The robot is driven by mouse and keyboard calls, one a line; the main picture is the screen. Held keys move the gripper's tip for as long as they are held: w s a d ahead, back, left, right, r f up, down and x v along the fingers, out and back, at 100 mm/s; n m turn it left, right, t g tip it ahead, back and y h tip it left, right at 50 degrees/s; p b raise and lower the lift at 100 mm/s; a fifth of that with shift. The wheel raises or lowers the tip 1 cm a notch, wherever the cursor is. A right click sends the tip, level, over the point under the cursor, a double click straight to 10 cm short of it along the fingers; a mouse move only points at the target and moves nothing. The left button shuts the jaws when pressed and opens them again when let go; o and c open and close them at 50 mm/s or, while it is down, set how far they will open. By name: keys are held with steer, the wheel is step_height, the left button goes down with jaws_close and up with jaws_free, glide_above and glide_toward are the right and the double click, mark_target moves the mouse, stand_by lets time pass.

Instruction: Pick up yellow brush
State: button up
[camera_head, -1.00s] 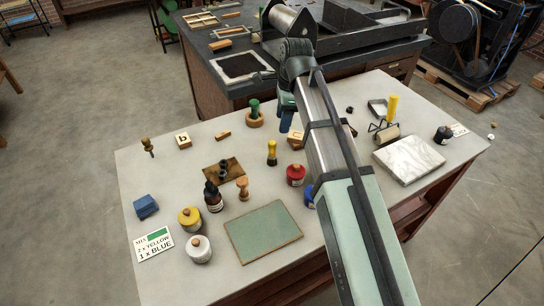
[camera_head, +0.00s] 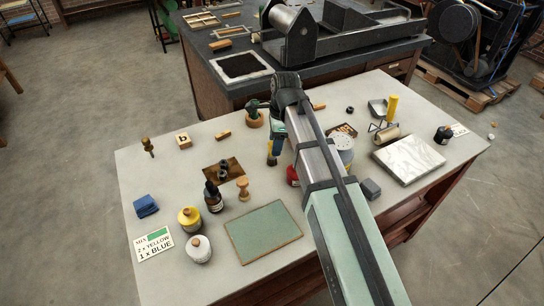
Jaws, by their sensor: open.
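The yellow brush (camera_head: 271,160) stands upright near the middle of the table, with yellow showing at its lower end and a little higher up. My gripper (camera_head: 276,148) is open and points down right at the brush, overlapping it in the view. The fingers hide part of the brush, so I cannot tell whether they are around it, beside it or touching it.
A red jar (camera_head: 293,176) stands close by on the right, partly behind my arm. A wooden stamp (camera_head: 243,188), a dark bottle (camera_head: 213,197) and a yellow-lidded jar (camera_head: 190,218) stand to the left. A green mat (camera_head: 263,232) lies in front.

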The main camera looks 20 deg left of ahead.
steer(key=shift+s+a+f, duration=0.1)
steer(key=shift+a+f, duration=0.15)
steer(key=shift+f, duration=0.6)
steer(key=shift+a+f, duration=0.2)
steer(key=shift+f, duration=0.6)
steer(key=shift+s+a+f, duration=0.1)
steer(key=shift+a+f, duration=0.15)
steer(key=shift+f, duration=0.6)
jaws_close()
